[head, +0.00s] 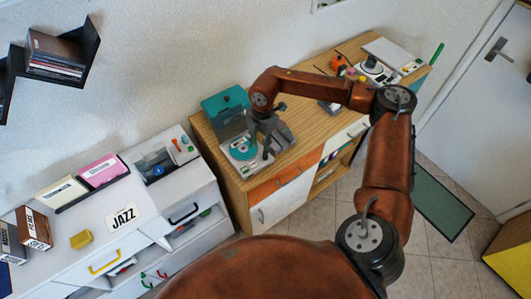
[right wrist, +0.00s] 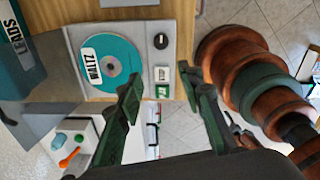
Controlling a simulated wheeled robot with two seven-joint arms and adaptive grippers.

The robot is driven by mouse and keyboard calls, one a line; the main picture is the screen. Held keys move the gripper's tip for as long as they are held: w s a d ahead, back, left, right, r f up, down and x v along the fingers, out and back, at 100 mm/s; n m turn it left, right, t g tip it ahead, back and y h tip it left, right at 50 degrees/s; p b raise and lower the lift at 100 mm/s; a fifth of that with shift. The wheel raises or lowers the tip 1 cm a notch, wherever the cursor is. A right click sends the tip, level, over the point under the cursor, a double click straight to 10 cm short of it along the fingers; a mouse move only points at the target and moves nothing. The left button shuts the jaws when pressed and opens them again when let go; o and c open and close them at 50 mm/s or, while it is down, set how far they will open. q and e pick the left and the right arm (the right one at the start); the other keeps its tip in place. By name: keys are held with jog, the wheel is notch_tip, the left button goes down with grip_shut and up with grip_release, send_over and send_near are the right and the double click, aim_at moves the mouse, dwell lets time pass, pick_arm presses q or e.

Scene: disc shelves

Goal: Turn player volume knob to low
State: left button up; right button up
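The player (head: 243,152) stands on the wooden cabinet with its teal lid (head: 226,105) raised. In the right wrist view its grey top (right wrist: 176,48) holds a teal disc labelled WALTZ (right wrist: 104,63). A round black knob with a light mark (right wrist: 161,41) is right of the disc, above a white switch (right wrist: 162,74) and a green-and-white button (right wrist: 162,91). I take the black knob to be the volume knob; its setting is unclear. My right gripper (head: 268,148) is over the player, fingers apart and empty (right wrist: 162,78), apart from the knob. My left gripper is out of view.
A white cabinet (head: 150,205) with a JAZZ sign (head: 123,215) and disc boxes stands at the left. Another device (head: 375,68) and small coloured objects occupy the wooden cabinet's far end. A wall shelf (head: 85,60) hangs at upper left.

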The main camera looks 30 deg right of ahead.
jog(key=shift+d+r+h, duration=0.25)
jog(key=shift+d+h, duration=0.05)
jog(key=shift+d, duration=0.8)
jog(key=shift+d+f+m, duration=0.2)
jog(key=shift+d+m, duration=0.05)
jog(key=shift+m, duration=0.05)
notch_tip(320, 180, down, 7)
jog(key=shift+a+f, duration=0.1)
jog(key=shift+c, duration=0.6)
grip_shut()
